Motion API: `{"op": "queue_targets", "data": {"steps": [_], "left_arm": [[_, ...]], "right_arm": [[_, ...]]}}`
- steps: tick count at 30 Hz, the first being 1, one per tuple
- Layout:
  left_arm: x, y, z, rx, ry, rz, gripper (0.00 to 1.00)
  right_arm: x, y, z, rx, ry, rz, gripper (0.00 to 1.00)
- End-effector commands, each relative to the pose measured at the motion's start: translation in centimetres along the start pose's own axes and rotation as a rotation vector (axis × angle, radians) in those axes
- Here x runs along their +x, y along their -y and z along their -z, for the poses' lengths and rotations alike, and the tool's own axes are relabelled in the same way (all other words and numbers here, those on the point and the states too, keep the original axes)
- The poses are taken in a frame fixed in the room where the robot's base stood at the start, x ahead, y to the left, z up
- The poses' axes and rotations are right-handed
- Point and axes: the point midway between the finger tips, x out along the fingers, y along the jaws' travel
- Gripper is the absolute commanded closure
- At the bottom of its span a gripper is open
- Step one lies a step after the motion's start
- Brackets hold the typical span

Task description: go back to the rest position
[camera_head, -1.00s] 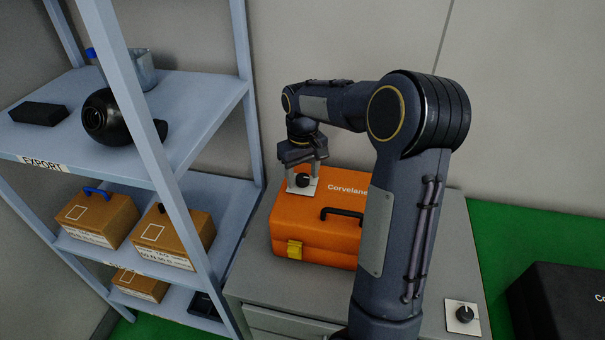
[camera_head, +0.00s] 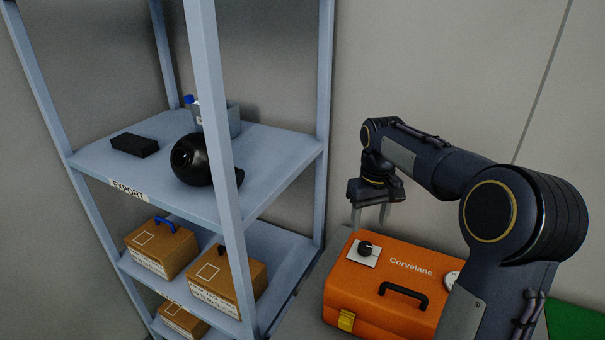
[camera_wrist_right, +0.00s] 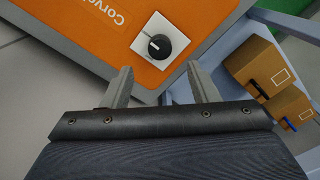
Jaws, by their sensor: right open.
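My right gripper (camera_head: 370,220) is open and empty, raised above the orange case (camera_head: 362,292) marked "Corvelane". A white square plate with a black knob (camera_head: 364,252) lies on the case's lid, below and apart from the fingertips. In the right wrist view the two fingers (camera_wrist_right: 158,78) are spread, and the knob (camera_wrist_right: 158,46) shows beyond them on the case (camera_wrist_right: 88,22). My right arm hides the right part of the case in the head view. My left gripper is not in view.
A blue-grey shelf rack (camera_head: 226,180) stands at left, close to the case. It holds a black round device (camera_head: 192,160), a black block (camera_head: 134,145), a grey container (camera_head: 232,120) and brown boxes (camera_head: 160,248). The wall behind my arm is bare.

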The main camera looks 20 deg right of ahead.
Motion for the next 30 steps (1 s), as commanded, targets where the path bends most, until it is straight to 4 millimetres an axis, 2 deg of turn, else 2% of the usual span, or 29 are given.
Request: {"op": "queue_targets", "data": {"steps": [5, 8, 11, 14, 18, 21, 25, 30], "left_arm": [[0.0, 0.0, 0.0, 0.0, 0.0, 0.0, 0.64], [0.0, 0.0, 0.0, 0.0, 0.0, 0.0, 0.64], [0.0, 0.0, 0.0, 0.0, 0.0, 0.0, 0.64], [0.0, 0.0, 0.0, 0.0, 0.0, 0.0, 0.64], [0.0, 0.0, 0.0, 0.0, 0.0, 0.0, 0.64], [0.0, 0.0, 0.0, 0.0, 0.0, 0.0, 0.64], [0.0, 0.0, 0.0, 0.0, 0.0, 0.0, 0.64], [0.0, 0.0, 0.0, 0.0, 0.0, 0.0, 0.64]], "right_arm": [[-0.2, 0.2, -0.4, 0.0, -0.007, 0.007, 0.46], [-0.9, 1.1, -2.1, -0.001, -0.043, 0.04, 0.46], [-1.9, 3.1, -5.5, -0.006, -0.113, 0.105, 0.46], [-2.3, 5.8, -10.0, -0.007, -0.199, 0.184, 0.46], [-1.4, 9.8, -16.4, -0.004, -0.31, 0.282, 0.46], [0.1, 12.2, -20.0, 0.002, -0.371, 0.334, 0.46], [2.0, 14.2, -23.0, 0.014, -0.424, 0.376, 0.46], [3.2, 15.2, -24.4, 0.022, -0.449, 0.396, 0.46]]}}
